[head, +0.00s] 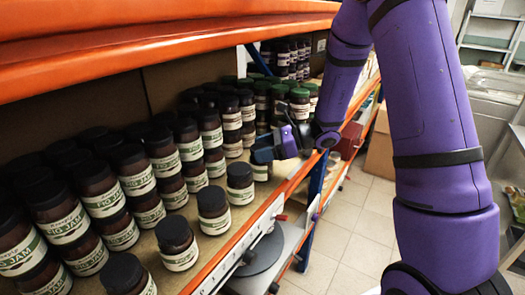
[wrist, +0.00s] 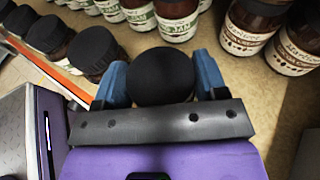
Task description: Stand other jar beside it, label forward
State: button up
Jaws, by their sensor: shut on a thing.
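My gripper (head: 264,152) is over the shelf near its front edge. In the wrist view my gripper (wrist: 162,85) has its blue fingers shut on either side of a black-lidded jar (wrist: 162,72), seen from above. Part of that jar's pale label seems to show below the fingers in the head view (head: 262,173); its wording cannot be read. The closest neighbouring jar (head: 240,184) has a black lid and a pale label toward the shelf front. In the wrist view this neighbour (wrist: 92,52) is left of the fingers, apart from the held jar.
More single jars (head: 213,211) line the shelf's front edge. Packed rows of fig jam jars (head: 104,200) stand behind them, and green-lidded jars (head: 299,104) farther along. An orange shelf beam (head: 150,40) runs overhead. Bare board (wrist: 215,55) shows right of the held jar.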

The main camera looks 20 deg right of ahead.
jog(key=shift+f, duration=0.25)
jog(key=o, duration=1.5)
jog(key=shift+f, duration=0.15)
